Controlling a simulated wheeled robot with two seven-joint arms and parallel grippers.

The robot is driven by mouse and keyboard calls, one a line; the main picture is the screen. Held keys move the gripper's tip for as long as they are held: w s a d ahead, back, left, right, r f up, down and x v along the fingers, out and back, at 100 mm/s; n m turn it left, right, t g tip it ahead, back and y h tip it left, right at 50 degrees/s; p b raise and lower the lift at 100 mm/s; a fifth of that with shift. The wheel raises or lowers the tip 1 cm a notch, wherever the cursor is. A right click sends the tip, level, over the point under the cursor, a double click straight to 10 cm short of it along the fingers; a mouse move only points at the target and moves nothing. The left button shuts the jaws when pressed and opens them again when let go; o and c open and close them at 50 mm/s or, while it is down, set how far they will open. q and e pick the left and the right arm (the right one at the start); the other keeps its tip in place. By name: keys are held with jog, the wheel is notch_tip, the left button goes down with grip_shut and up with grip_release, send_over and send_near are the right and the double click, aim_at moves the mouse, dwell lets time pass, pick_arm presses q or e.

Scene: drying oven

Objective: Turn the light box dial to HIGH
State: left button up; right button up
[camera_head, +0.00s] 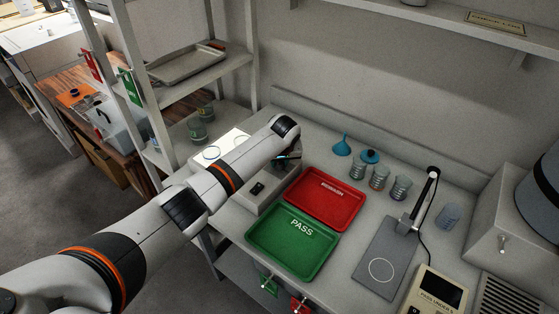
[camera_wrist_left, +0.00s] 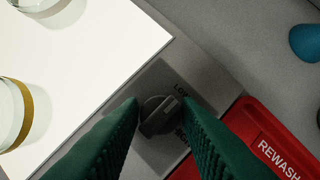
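The light box (camera_wrist_left: 90,60) has a bright white top with glass dishes on it. In the head view its lit top (camera_head: 205,152) shows left of my arm. The dark round dial (camera_wrist_left: 158,116) sits on the grey panel beside the lit top. Its pale mark points up and right, towards a label that seems to start with "LO"; a second label below is partly hidden. My left gripper (camera_wrist_left: 160,104) has its green fingers either side of the dial, set about a dial's width apart. I cannot tell whether they touch it. My right gripper is not in view.
A red REWASH tray (camera_head: 325,197) and a green PASS tray (camera_head: 292,240) lie right of the light box. Several glass beakers (camera_head: 379,177) and a blue funnel (camera_head: 341,146) stand behind them. A shelf rack (camera_head: 150,110) stands at the left.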

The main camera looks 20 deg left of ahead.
pick_arm(q)
jog(key=c, duration=0.5)
